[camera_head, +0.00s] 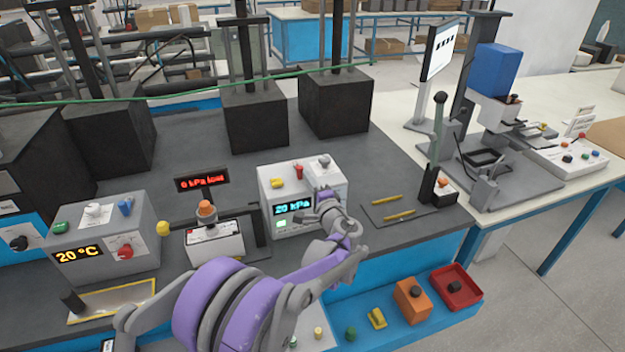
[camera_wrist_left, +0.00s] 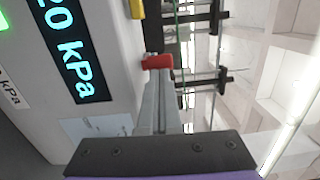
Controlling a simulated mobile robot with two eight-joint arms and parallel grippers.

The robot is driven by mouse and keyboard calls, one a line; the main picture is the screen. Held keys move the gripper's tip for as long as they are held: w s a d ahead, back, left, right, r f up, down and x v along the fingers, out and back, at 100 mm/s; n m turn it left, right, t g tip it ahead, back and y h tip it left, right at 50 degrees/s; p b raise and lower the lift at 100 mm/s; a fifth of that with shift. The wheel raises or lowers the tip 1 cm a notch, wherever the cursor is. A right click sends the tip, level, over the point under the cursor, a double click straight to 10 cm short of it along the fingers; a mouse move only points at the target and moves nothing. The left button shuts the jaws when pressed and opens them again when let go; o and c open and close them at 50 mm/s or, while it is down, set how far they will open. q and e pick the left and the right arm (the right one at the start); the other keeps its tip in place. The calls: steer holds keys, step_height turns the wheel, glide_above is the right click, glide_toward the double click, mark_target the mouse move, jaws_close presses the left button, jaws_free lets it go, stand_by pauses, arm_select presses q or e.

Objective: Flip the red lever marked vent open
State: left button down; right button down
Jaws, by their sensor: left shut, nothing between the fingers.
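The red lever (camera_head: 299,172) stands upright on top of a white box (camera_head: 265,195) with a "20 kPa" display. In the left wrist view the red lever (camera_wrist_left: 157,61) shows just beyond my fingertips; I cannot tell whether they touch it. No "vent" marking is readable. My left gripper (camera_head: 325,194) is shut and empty, in front of the box's right part and hiding some of it. Its closed fingers also show in the left wrist view (camera_wrist_left: 158,84). My right gripper is not in view.
A yellow lever (camera_head: 277,183) is left of the red one, and a grey knob (camera_head: 323,161) is right. A "0 kPa" sign (camera_head: 202,181) stands behind an orange-knobbed device (camera_head: 207,209). A tall hand lever (camera_head: 438,120) stands at right. Dark bench (camera_head: 390,165) is clear behind the box.

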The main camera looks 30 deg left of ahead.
mark_target(294, 188)
arm_select(q)
steer(key=shift+s+a+m+t+h, duration=0.6)
steer(key=shift+s+m+t+h, duration=0.1)
steer(key=shift+t+h, duration=0.1)
steer(key=shift+s+a, duration=0.35)
steer(key=shift+a, duration=0.2)
steer(key=shift+s+a, duration=0.3)
steer(key=shift+a, duration=0.25)
steer(key=shift+d, duration=0.1)
